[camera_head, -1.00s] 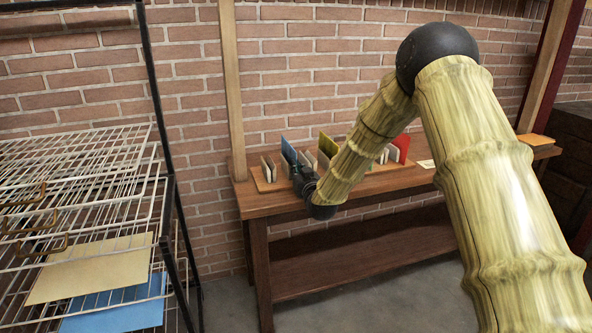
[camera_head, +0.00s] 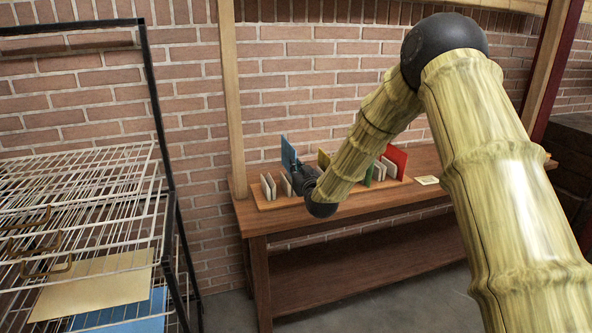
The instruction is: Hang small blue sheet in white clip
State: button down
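The small blue sheet (camera_head: 289,152) stands upright in the head view, its lower edge raised above the slots of the wooden rack (camera_head: 330,195) on the table. My gripper (camera_head: 298,174) is at the sheet's lower right and appears shut on it. The fingers are small and partly hidden by the wrist. I cannot make out a white clip in this view.
The rack also holds several grey dividers (camera_head: 268,187) and a red sheet (camera_head: 397,159). The wooden table (camera_head: 350,211) stands against a brick wall. A wire drying rack (camera_head: 95,185) at left holds a tan sheet (camera_head: 95,289) and a larger blue sheet (camera_head: 125,318).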

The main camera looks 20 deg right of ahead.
jog(key=s, duration=0.7)
dwell(0.8)
jog(key=shift+d, duration=0.1)
